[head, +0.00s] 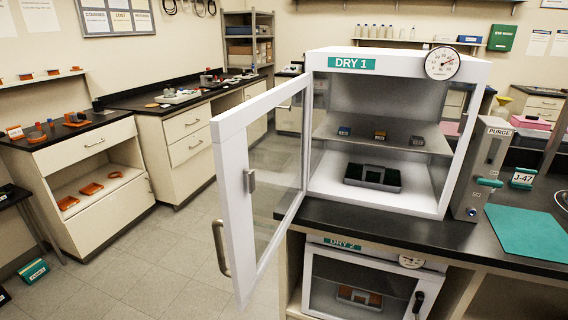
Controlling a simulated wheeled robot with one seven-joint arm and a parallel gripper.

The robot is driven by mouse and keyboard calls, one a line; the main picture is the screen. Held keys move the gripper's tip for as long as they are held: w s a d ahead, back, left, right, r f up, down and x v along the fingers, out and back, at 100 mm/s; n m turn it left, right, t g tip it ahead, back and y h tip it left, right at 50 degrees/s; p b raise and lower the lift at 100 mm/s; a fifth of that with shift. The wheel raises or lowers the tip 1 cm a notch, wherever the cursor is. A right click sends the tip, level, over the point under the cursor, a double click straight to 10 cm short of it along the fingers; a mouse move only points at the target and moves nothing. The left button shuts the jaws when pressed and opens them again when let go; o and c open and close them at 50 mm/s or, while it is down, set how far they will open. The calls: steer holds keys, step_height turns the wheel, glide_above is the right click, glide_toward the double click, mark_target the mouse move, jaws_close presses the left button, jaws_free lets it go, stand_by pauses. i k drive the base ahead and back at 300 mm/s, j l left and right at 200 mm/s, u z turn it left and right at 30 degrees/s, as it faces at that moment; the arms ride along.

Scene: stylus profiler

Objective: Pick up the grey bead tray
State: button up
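The upper cabinet (325,199), labelled DRY 1, has its glass door (227,160) swung open to the left. A grey tray (372,186) with dark contents sits on the cabinet floor. On the shelf (362,146) above it stand a small blue item (344,131), a small orange-yellow item (379,135) and a small grey item (417,141). I cannot tell for sure which grey one is the bead tray, as their contents are too small to make out. My gripper is not in view.
The lower cabinet (335,244), labelled DRY 2, is shut. A purge box (480,165) stands right of DRY 1, beside a teal mat (525,232) on the black bench. Benches with drawers line the left wall. The floor (150,260) left of the open door is clear.

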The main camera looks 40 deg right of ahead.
mark_target(366, 175)
steer(key=i+j+z, duration=0.25)
steer(key=i+z, duration=0.15)
steer(key=i+j+z, duration=0.75)
steer(key=j, duration=0.15)
steer(key=k+l, duration=0.05)
steer(key=k, duration=0.05)
